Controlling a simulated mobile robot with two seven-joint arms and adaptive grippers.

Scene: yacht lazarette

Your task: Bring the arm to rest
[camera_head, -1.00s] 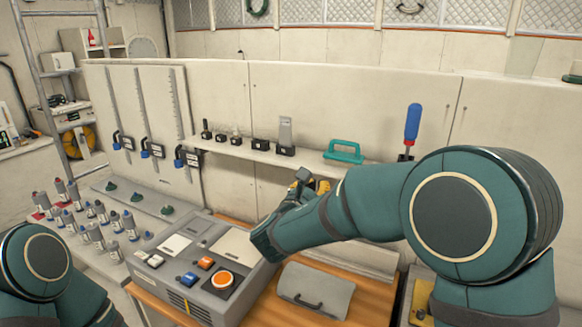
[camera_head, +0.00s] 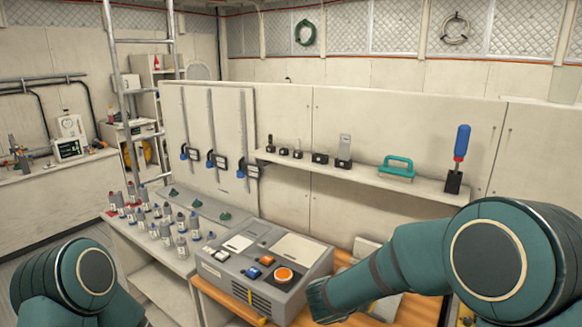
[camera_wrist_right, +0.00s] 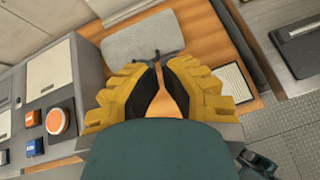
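My right arm (camera_head: 410,262) reaches in from the right, bent, with its far end low beside the grey console (camera_head: 225,280). My right gripper (camera_wrist_right: 162,65) shows only in the right wrist view; its yellow fingers come together at the tips with a narrow gap behind and nothing held. It is above the wooden bench top (camera_wrist_right: 200,45), near the console's orange button (camera_wrist_right: 61,116). My left arm (camera_head: 75,280) shows only as a rounded joint at the lower left; the left gripper is out of view.
A grey panel with a dark handle (camera_wrist_right: 140,35) lies on the bench. Several small bottles (camera_head: 165,232) stand left of the console. Behind, a shelf (camera_head: 350,178) holds small tools, a teal-handled item (camera_head: 398,166) and a blue-handled screwdriver (camera_head: 461,142). Open air lies above the console.

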